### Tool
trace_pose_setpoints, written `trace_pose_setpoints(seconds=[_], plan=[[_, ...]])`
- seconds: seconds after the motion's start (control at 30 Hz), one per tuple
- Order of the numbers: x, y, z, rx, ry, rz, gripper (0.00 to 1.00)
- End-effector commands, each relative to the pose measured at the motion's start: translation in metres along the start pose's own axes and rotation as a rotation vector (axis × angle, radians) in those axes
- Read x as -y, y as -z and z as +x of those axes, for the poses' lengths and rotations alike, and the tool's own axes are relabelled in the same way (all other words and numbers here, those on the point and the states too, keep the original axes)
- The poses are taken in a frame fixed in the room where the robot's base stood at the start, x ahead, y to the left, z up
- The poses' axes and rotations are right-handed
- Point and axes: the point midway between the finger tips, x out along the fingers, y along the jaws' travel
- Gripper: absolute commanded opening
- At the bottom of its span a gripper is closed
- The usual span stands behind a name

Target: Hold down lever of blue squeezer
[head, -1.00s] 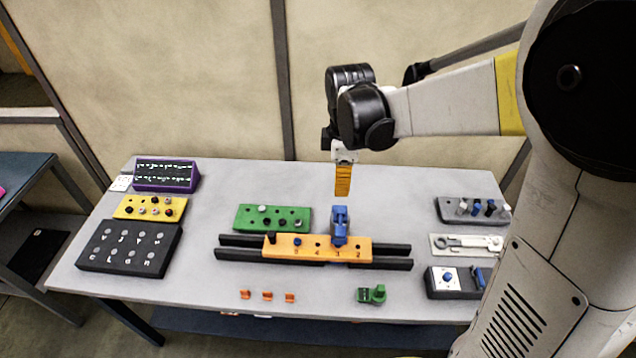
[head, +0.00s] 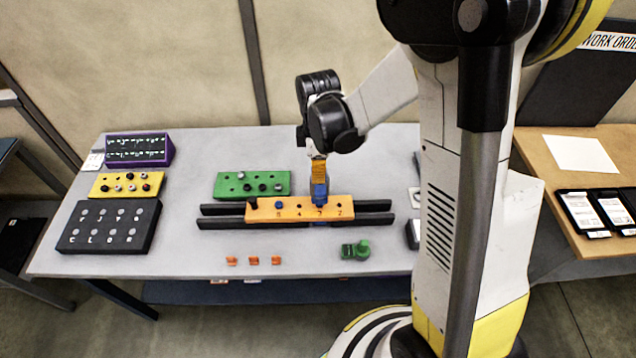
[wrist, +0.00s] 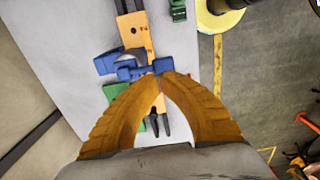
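The blue squeezer (head: 319,190) stands on the orange board (head: 270,210), right of its middle. My gripper (head: 319,178) is directly above it in the head view, with its orange fingers reaching down to its top and hiding part of it. In the wrist view the two bowed fingers (wrist: 162,76) come together at the tips against one end of the blue squeezer (wrist: 131,66). Its blue body extends to the left of the tips. The orange board (wrist: 133,30) shows beyond and between the fingers. How far the lever is pressed cannot be told.
The orange board lies across dark rails (head: 220,222). A green board (head: 228,185) is behind it, and a green clamp-like part (head: 355,250) and small orange clips (head: 254,261) are in front. Yellow (head: 110,185) and black (head: 85,238) panels stand left. My body hides the table's right end.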

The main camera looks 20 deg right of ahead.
Motion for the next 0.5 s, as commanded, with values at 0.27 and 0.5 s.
trace_pose_setpoints(seconds=[0.27, 0.5], plan=[[0.000, 0.000, 0.032, 0.000, 0.000, 0.000, 0.00], [0.000, 0.000, 0.035, 0.000, 0.000, 0.000, 0.00]])
